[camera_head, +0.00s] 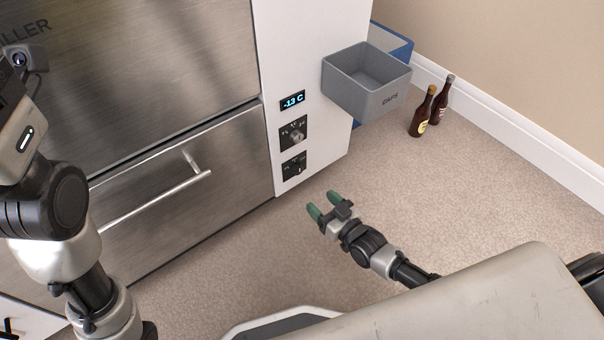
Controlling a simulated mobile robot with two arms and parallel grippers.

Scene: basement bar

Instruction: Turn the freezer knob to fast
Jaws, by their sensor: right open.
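The freezer's white side panel (309,60) carries a small display (292,100) reading -13 C. Below it is a black plate with a silver knob (295,135), and lower still a second black plate with a dark control (294,167). The markings on both plates are too small to read. My right gripper (321,206), with green fingertips, is open and empty, in front of and below the lower plate, apart from it. My left arm (45,210) stands at the left edge; its fingertips are not visible.
A steel drawer (200,215) with a bar handle (155,202) is left of the panel. A grey bin (372,90) marked CAPS hangs on the panel's right, a blue bin (392,42) behind it. Two brown bottles (421,115) (441,103) stand on the floor near the wall. Carpet in front is clear.

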